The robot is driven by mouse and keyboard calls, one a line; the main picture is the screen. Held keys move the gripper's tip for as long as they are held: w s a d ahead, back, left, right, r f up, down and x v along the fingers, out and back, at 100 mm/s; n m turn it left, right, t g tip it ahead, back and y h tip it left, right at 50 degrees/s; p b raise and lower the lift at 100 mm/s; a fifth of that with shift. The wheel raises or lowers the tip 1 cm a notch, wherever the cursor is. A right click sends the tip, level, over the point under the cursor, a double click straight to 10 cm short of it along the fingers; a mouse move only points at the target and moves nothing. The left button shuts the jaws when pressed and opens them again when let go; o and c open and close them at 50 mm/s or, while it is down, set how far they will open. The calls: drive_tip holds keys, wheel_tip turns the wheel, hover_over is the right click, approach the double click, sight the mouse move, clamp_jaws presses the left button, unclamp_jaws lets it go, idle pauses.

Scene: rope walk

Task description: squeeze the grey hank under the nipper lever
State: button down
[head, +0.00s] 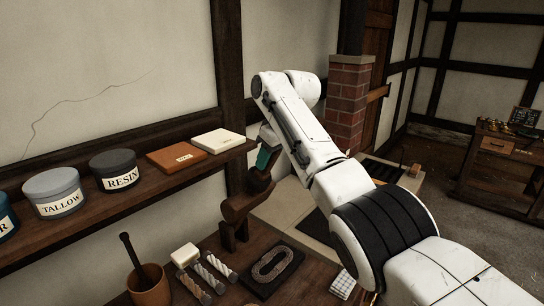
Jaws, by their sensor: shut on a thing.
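The grey hank (272,264) lies as an oval loop on a dark board (293,267) on the lower bench. The nipper lever (246,199) is a brown wooden piece on a post just behind and left of the board. It stands raised, with a teal part (264,157) at its upper end. My gripper (267,147) is at this upper end, partly hidden behind my white arm, and appears shut on the teal part. The fingertips are not clearly visible. The hank lies apart from my gripper, below it.
A wall shelf (92,217) at left holds tallow and resin tins (113,170) and two flat boxes (219,141). On the bench are a mortar (149,286), several small rope samples (208,277) and a white block (184,255). A brick pillar (347,102) stands behind my arm.

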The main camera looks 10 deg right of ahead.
drive_tip(key=shift+w+a+r, duration=0.2)
drive_tip(key=shift+r, duration=0.15)
drive_tip(key=c, duration=1.2)
unclamp_jaws()
drive_tip(key=shift+w, duration=0.1)
drive_tip(key=o, duration=0.3)
drive_tip(key=shift+w+a+f, duration=0.1)
drive_tip(key=shift+f, duration=0.1)
drive_tip(key=shift+s+r, duration=0.15)
drive_tip(key=shift+s, duration=0.05)
drive_tip(key=b+v, duration=0.3)
drive_tip(key=v, duration=0.7)
drive_tip(key=shift+r, duration=0.2)
